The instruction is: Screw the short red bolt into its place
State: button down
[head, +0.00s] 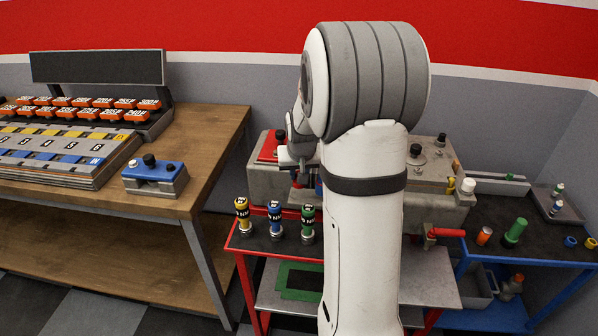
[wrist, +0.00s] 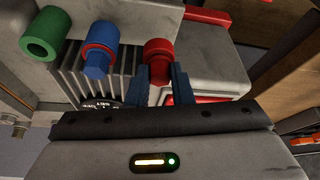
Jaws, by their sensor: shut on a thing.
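In the wrist view my gripper (wrist: 162,78) has its dark blue fingers on either side of the short red bolt (wrist: 159,72) and is shut on its hex head. The bolt is in line with a red ring (wrist: 158,46) on the face of the grey machine block (wrist: 130,15). I cannot tell how deep the bolt sits in it. A blue bolt (wrist: 97,66) sits in the blue ring to the left. Further left, a green ring (wrist: 42,33) shows an open hole. In the head view my arm hides the red bolt and most of my gripper.
A red cart (head: 270,245) bears yellow, blue and green-banded tools (head: 275,220). A wooden bench (head: 215,140) with labelled trays stands left. A blue cart (head: 470,215) with small parts stands right. Grey fins (wrist: 88,82) lie just below the blue bolt in the wrist view.

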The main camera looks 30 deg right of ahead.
jog(key=shift+f, duration=0.2)
jog(key=c, duration=1.2)
grip_release()
jog(key=shift+r, duration=0.15)
jog(key=v, duration=0.7)
jog(key=shift+s+a+r, duration=0.15)
jog(key=shift+r, duration=0.15)
jog(key=s+a+n, duration=0.1)
jog(key=s+a, duration=0.4)
jog(key=s, duration=0.2)
jog(key=s+a+n+g+y, duration=0.1)
jog(key=s+a, duration=0.4)
jog(key=s, duration=0.3)
jog(key=s+a+n, duration=0.1)
jog(key=s+a, duration=0.4)
jog(key=s, duration=0.2)
jog(key=shift+s+a+r+n+g, duration=0.1)
jog(key=shift+s+a+n+g, duration=0.05)
jog(key=shift+s+n+g, duration=0.2)
